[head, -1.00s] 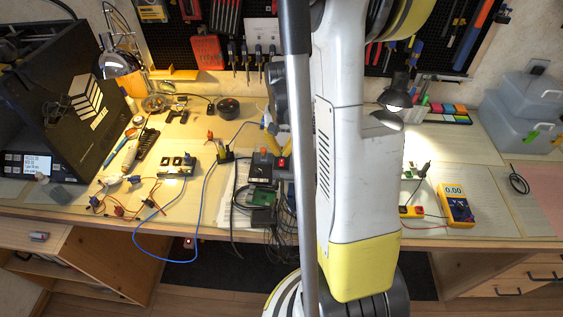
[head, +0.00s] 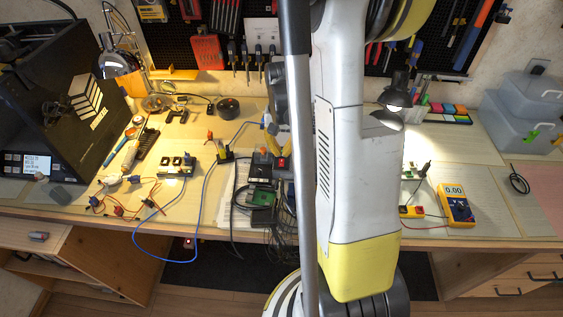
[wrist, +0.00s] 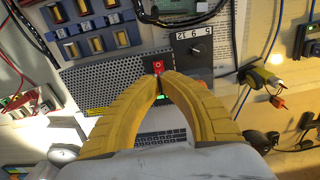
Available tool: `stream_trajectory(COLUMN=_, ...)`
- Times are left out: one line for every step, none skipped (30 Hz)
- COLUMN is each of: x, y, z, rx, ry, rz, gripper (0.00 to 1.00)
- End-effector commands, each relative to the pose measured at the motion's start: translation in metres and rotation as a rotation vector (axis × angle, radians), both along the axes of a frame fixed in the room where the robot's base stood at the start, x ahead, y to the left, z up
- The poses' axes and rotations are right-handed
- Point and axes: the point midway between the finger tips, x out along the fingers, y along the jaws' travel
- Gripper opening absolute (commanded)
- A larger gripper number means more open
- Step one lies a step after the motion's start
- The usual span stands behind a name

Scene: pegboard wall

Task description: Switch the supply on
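The supply has a perforated grey metal case (wrist: 115,76) in the wrist view. A small red rocker switch (wrist: 158,66) sits on it, beside a black panel (wrist: 206,48) with a knob and the numbers 5, 9 and 12. My gripper (wrist: 160,76) has its yellow fingertips together just at the switch's near edge; whether they touch it I cannot tell. A small green light shows between the fingers. In the head view the supply (head: 261,171) and its red switch (head: 283,163) show beside my arm, below the yellow fingers. The switch's position is unclear.
A yellow multimeter (head: 456,203) reading 0.00 lies on the bench at right. A small circuit board (head: 177,166) and loose wires lie left of the supply. A black machine (head: 70,110) stands at far left. Cables hang over the bench's front edge.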

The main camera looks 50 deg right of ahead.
Motion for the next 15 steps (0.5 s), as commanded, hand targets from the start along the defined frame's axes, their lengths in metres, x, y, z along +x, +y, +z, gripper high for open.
stream_trajectory(x=0.0000, y=0.0000, z=-0.0014, rx=0.000, ry=0.000, rz=0.000, gripper=0.00)
stream_trajectory(x=0.0000, y=0.0000, z=-0.0019, rx=0.000, ry=0.000, rz=0.000, gripper=0.00)
stream_trajectory(x=0.0000, y=0.0000, z=-0.0026, rx=0.000, ry=0.000, rz=0.000, gripper=0.00)
stream_trajectory(x=0.0000, y=0.0000, z=-0.0030, rx=0.000, ry=0.000, rz=0.000, gripper=0.00)
stream_trajectory(x=0.0000, y=0.0000, z=-0.0035, rx=0.000, ry=0.000, rz=0.000, gripper=0.00)
stream_trajectory(x=0.0000, y=0.0000, z=-0.0041, rx=0.000, ry=0.000, rz=0.000, gripper=0.00)
stream_trajectory(x=0.0000, y=0.0000, z=-0.0045, rx=0.000, ry=0.000, rz=0.000, gripper=0.00)
stream_trajectory(x=0.0001, y=-0.0001, z=-0.0050, rx=0.000, ry=0.000, rz=0.000, gripper=0.00)
stream_trajectory(x=0.0001, y=-0.0001, z=-0.0056, rx=0.000, ry=0.000, rz=0.000, gripper=0.00)
stream_trajectory(x=0.0000, y=0.0000, z=-0.0060, rx=0.000, ry=0.000, rz=0.000, gripper=0.00)
stream_trajectory(x=0.0000, y=0.0000, z=-0.0065, rx=0.000, ry=0.000, rz=0.000, gripper=0.00)
stream_trajectory(x=0.0000, y=0.0000, z=-0.0071, rx=0.000, ry=0.000, rz=0.000, gripper=0.00)
stream_trajectory(x=0.0001, y=-0.0001, z=-0.0075, rx=0.000, ry=0.000, rz=0.000, gripper=0.00)
stream_trajectory(x=0.0000, y=0.0000, z=-0.0080, rx=0.000, ry=0.000, rz=0.000, gripper=0.00)
stream_trajectory(x=0.0000, y=0.0000, z=-0.0086, rx=0.000, ry=0.000, rz=0.000, gripper=0.00)
